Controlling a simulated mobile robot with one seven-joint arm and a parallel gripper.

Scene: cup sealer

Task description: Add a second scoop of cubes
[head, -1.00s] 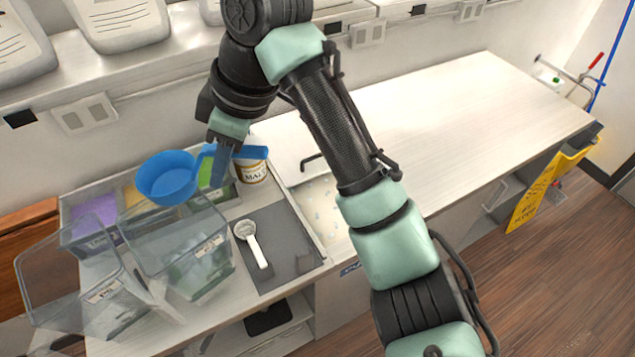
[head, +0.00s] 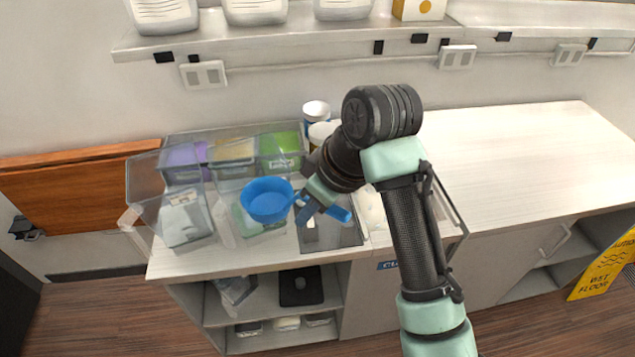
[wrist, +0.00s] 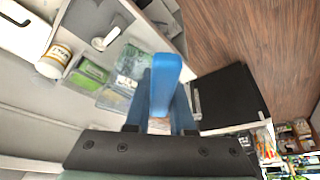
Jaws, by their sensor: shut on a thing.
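My gripper (head: 310,208) is shut on the handle of a blue scoop (head: 267,203). The scoop's round cup points left, above the front bins, and only blue shows inside it. The wrist view shows the blue handle (wrist: 166,82) between the fingers; the cup is not clear there. A clear front bin with green contents (head: 262,226) lies under the scoop, partly hidden by it. A front bin with pale contents (head: 185,222) is to its left. I cannot tell which contents are the cubes.
Back bins hold purple (head: 182,157), yellow (head: 234,151) and green (head: 281,150) contents. Clear lids are tilted up around the front bins. A white spoon (wrist: 106,39) and a labelled jar (wrist: 54,61) stand nearby. The right counter (head: 520,150) is clear.

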